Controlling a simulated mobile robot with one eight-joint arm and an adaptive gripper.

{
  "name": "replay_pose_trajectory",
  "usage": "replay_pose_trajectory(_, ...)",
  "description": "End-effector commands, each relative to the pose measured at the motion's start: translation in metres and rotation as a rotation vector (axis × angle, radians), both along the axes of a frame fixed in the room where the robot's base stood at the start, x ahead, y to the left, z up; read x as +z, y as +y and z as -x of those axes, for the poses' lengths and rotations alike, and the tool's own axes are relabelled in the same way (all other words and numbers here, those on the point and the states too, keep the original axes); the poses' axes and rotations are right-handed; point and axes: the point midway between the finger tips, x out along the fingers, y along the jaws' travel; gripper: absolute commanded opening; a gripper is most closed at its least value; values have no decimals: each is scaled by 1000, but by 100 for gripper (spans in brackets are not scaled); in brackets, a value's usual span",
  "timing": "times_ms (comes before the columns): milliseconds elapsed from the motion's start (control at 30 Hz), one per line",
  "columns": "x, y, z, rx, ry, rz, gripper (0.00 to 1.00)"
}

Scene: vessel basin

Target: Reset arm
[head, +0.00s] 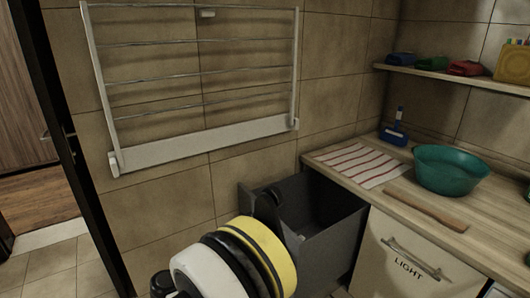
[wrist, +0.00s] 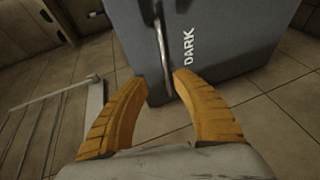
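In the wrist view, the two yellow fingers of my gripper (wrist: 161,81) are spread apart with a clear gap, and nothing is held between them. Beyond the fingertips is a grey front marked DARK (wrist: 225,45) with a metal bar handle (wrist: 161,42). The handle's near end lies in line with the gap; whether a fingertip touches it I cannot tell. In the head view, my arm (head: 238,262), white, black and yellow, reaches in from the bottom; its gripper is hidden there. Just behind it is an open-topped grey drawer (head: 335,225).
Below is a closed drawer marked LIGHT (head: 405,262). A wall rack (head: 205,140) hangs above. Tiled floor (head: 50,268) is clear at left.

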Motion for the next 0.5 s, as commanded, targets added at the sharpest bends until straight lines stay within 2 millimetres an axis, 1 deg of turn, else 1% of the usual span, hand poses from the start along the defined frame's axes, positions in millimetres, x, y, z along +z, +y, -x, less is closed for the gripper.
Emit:
replay_pose_trajectory(33,13,-17,-6,-18,24,-25,32)
replay_pose_trajectory(67,20,-27,-8,-26,44,-44,32)
replay_pose_trajectory(133,39,-56,-13,-51,93,-103,32)
replay_pose_trajectory(167,48,-69,-13,-63,116,-132,32)
replay_pose_trajectory(200,59,-87,-13,-77,144,-172,32)
replay_pose_trajectory(267,73,-114,-9,-99,182,-236,32)
replay_pose_trajectory(300,82,-131,-3,-115,206,-280,32)
replay_pose_trajectory(367,95,-157,7,-137,237,-348,32)
replay_pose_trajectory(400,103,-173,15,-151,255,-395,32)
replay_pose_trajectory(467,113,-196,30,-173,278,-466,32)
replay_pose_trajectory(500,119,-210,42,-187,292,-516,32)
